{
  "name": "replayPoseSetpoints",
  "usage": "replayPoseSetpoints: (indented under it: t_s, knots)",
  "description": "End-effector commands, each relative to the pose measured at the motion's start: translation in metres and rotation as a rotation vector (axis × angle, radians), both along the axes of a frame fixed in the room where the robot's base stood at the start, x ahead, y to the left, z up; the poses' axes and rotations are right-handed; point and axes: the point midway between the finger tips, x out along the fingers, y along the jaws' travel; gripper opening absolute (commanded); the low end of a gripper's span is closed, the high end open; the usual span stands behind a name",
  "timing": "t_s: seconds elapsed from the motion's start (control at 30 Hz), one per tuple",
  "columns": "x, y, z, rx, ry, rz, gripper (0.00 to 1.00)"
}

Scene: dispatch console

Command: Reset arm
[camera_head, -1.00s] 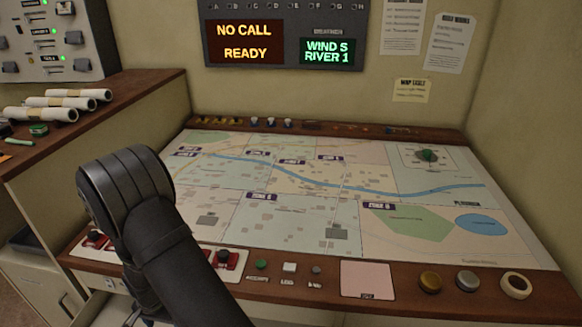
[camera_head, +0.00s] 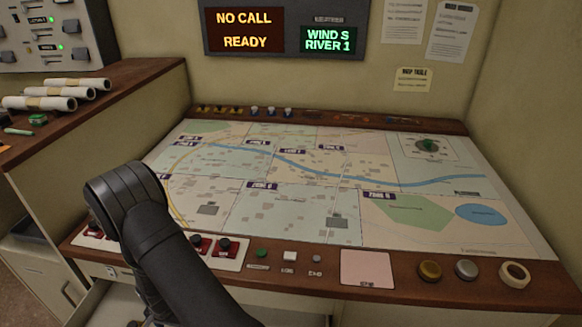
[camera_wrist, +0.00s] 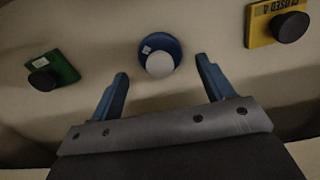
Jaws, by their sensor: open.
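My gripper (camera_wrist: 162,82) shows in the wrist view with its two blue fingers spread apart and nothing between them. Just beyond the fingertips is a round blue piece (camera_wrist: 169,44) with a white knob. A green piece (camera_wrist: 62,65) with a black knob is at the left, and a yellow piece (camera_wrist: 261,30) marked "CLOSED 4" with a black knob is at the upper right. They are on a pale surface. In the head view my dark arm crosses the lower left, and the gripper itself is hidden.
The console carries a zoned map (camera_head: 290,215) and a front wooden rail with a green button (camera_head: 262,253) and red-based switches (camera_head: 224,246). The wall display (camera_head: 244,30) reads "NO CALL READY". Paper rolls (camera_head: 60,88) lie on the left shelf.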

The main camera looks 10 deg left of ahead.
Motion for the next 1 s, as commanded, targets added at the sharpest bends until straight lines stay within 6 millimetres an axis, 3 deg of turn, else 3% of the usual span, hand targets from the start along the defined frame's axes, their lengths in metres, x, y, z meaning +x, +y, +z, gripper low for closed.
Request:
replayPoseSetpoints:
  t_s: [1.0]
  knots:
    - [0.001,0.001,0.169,0.003,-0.002,0.000,0.74]
